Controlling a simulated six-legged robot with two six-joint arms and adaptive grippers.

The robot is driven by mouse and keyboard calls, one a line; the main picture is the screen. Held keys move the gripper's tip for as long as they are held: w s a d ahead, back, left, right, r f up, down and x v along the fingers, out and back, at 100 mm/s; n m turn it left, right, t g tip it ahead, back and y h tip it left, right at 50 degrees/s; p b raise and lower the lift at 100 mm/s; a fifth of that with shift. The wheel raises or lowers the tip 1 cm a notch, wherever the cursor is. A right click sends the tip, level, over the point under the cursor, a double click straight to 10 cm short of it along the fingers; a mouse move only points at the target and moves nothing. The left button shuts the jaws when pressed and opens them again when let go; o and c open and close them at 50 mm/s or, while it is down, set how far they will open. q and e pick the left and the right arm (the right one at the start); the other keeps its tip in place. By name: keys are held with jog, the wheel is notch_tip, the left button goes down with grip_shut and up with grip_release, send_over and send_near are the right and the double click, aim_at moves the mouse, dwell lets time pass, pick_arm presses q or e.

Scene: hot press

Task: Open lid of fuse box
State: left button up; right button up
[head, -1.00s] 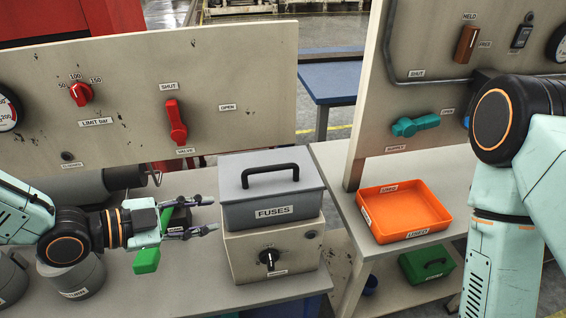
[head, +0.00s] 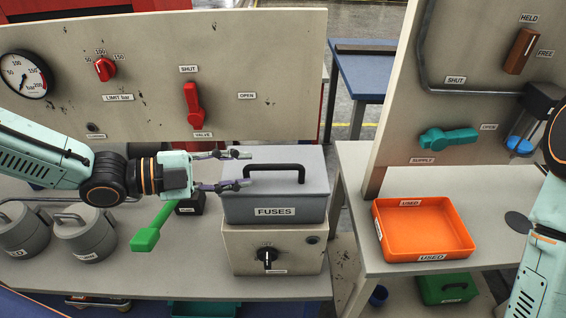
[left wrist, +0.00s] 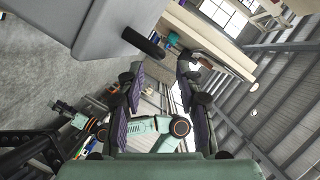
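The grey fuse box lid (head: 245,188), labelled FUSES, is shut on top of the beige box (head: 272,240) with a black knob. Its black handle (head: 273,170) arches over the lid. My left gripper (head: 248,169) is open and empty, with its fingers at the left side of the lid, close to the handle's left end. In the left wrist view the handle (left wrist: 143,42) shows ahead of the open fingers, and the grey lid (left wrist: 110,25) fills the upper left. The head view does not show clearly whether any finger touches the lid. My right gripper is out of the head view.
A red valve lever (head: 194,105) and a gauge (head: 24,75) are on the panel behind. A green-handled thing (head: 150,230) and grey canisters (head: 85,238) stand left of the box. An orange tray (head: 425,230) sits on the right table.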

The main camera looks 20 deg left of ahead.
aim_at(266, 169)
pick_arm(q)
jog(key=shift+w+d+f, duration=0.1)
jog(key=shift+w+d, duration=0.05)
jog(key=shift+d, duration=0.1)
jog(key=shift+w+d+b, duration=0.1)
jog(key=shift+d+b, duration=0.15)
jog(key=shift+b, duration=0.3)
jog(key=shift+w+d+f+b, duration=0.35)
jog(key=shift+d+b, duration=0.25)
jog(key=shift+b, duration=0.15)
jog(key=shift+w+d+f, duration=0.1)
jog(key=shift+w+d, duration=0.35)
jog(key=shift+b+x, duration=0.6)
jog(key=shift+x, duration=0.2)
jog(key=shift+w+d, duration=0.25)
jog(key=shift+d, duration=0.25)
jog(key=shift+w+d+f, duration=0.15)
jog(key=shift+w+d, duration=0.25)
jog(key=shift+s, duration=0.1)
